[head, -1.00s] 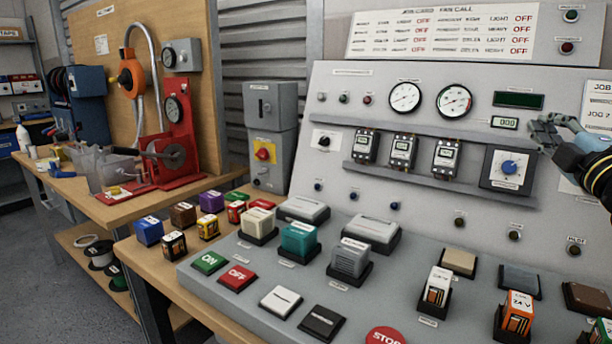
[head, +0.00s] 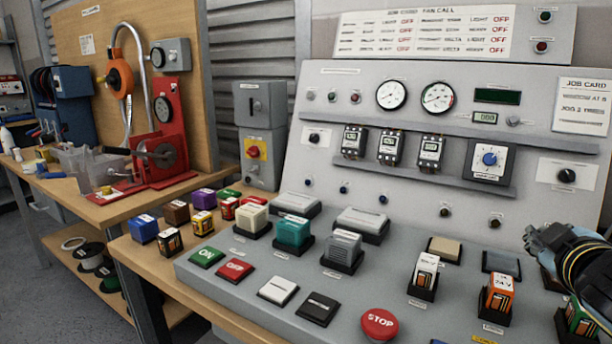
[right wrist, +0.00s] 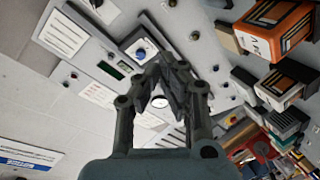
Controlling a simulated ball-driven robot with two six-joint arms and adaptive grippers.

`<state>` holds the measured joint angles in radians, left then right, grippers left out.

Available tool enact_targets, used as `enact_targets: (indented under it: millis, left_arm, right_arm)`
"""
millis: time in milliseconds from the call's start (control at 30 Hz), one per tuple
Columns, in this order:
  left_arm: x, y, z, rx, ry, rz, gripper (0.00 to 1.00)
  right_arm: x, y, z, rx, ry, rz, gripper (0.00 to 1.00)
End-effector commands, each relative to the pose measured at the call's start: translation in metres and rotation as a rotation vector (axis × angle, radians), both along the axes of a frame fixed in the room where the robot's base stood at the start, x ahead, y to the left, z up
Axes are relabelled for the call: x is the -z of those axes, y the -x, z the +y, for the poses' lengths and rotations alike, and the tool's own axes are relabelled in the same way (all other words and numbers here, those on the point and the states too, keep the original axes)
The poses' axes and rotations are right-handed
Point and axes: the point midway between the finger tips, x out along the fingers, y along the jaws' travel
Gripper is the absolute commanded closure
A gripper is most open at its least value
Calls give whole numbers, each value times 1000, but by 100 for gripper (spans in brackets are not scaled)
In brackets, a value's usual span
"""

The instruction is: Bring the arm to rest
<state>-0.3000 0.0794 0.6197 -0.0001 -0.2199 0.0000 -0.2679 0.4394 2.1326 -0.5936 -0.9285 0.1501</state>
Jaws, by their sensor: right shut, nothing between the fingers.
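My right gripper (right wrist: 160,75) is shut and empty in the right wrist view, its fingers meeting at the tips. In the head view my right gripper (head: 540,238) is at the right edge, above the lower right of the grey console, near the orange-labelled block (head: 499,293). It appears apart from the panel face. The blue dial (head: 490,159) is on the upright panel, up and left of it. My left gripper is not in view.
The sloping console (head: 250,310) carries coloured blocks, a red STOP button (head: 380,323) and ON and OFF buttons. A green-labelled block (head: 580,318) stands close under my right arm. A wooden bench (head: 95,210) with a red press (head: 160,150) is at the left.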

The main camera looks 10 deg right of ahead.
Motion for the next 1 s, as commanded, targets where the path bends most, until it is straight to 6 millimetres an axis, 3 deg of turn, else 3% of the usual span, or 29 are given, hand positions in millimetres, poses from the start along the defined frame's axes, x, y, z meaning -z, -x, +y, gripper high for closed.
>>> enact_targets:
  millis: [100,300,700,1000]
  left_arm:
    - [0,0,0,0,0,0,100]
    - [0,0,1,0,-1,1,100]
    - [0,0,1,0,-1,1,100]
    - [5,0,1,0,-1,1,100]
  right_arm:
    - [46,49,30,67,-205,151,100]
    - [93,122,83,126,-468,391,100]
    - [116,221,168,125,-774,722,100]
    - [213,204,156,152,-766,745,100]
